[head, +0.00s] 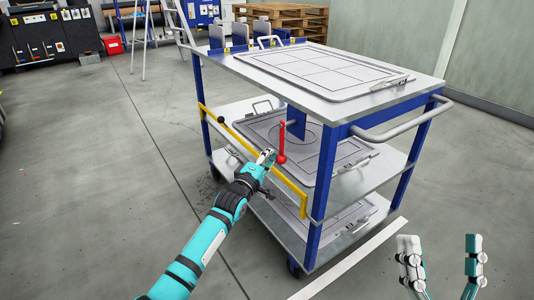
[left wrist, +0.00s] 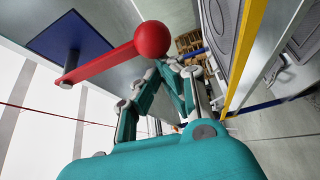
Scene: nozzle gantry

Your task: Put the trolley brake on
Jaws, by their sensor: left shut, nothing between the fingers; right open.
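The trolley (head: 335,130) has a blue frame and several grey shelves. A red brake lever (head: 282,140) with a round red knob at its lower end hangs at its near side, below a blue block. In the left wrist view the lever (left wrist: 105,62) runs from a blue plate (left wrist: 68,45) to the red ball. My left gripper (head: 267,156) is shut and empty, its fingertips just left of the knob. In the left wrist view the fingertips (left wrist: 170,65) are right by the ball; I cannot tell whether they touch. My right gripper (head: 441,242) is open and empty, away from the trolley.
A yellow bar (head: 248,151) runs along the trolley's side, close to my left gripper. Grey trays (head: 320,68) lie on the shelves. A push handle (head: 405,120) sticks out on the right. The floor (head: 90,180) at left is clear; a ladder (head: 145,40) stands behind.

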